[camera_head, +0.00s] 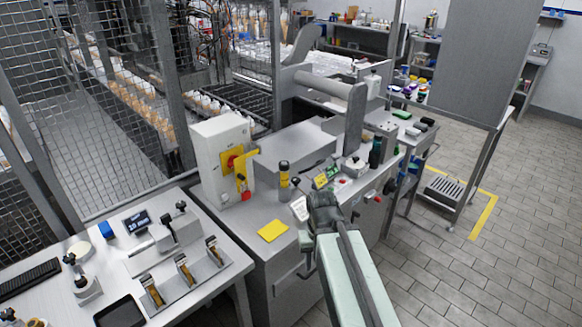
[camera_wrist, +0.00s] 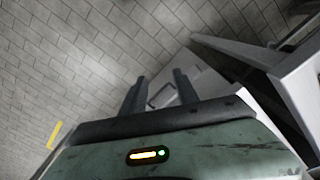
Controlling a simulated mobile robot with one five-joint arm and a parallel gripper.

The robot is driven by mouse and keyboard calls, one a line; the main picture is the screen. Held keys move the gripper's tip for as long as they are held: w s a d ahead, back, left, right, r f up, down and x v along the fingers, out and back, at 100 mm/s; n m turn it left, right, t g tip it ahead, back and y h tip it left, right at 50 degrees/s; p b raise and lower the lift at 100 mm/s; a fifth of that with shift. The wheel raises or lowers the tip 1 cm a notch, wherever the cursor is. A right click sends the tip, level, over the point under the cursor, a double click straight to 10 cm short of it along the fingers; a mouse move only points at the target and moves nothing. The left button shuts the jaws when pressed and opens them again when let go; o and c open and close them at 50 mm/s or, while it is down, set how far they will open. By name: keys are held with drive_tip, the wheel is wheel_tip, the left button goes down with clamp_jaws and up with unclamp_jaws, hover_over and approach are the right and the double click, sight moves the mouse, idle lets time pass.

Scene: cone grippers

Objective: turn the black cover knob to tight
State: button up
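My gripper (camera_head: 322,203) is in the head view, above the front edge of the grey machine bench. In the wrist view my gripper (camera_wrist: 159,75) has its two dark fingers apart, with only floor and a pale bench part visible between and beyond them. Small black knobs show in the head view: one (camera_head: 296,182) on the bench just left of my gripper, and one (camera_head: 180,206) on the fixture on the left table. I cannot tell which is the cover knob, or read a tight mark. No knob is recognisable in the wrist view.
A yellow pad (camera_head: 272,231) lies near the bench edge. A grey horizontal cylinder (camera_head: 330,86) is behind. Tiled floor (camera_head: 450,270) is clear at right.

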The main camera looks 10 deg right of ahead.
drive_tip(key=shift+w+d+r, duration=0.1)
drive_tip(key=shift+w+r, duration=0.05)
drive_tip(key=shift+w, duration=0.05)
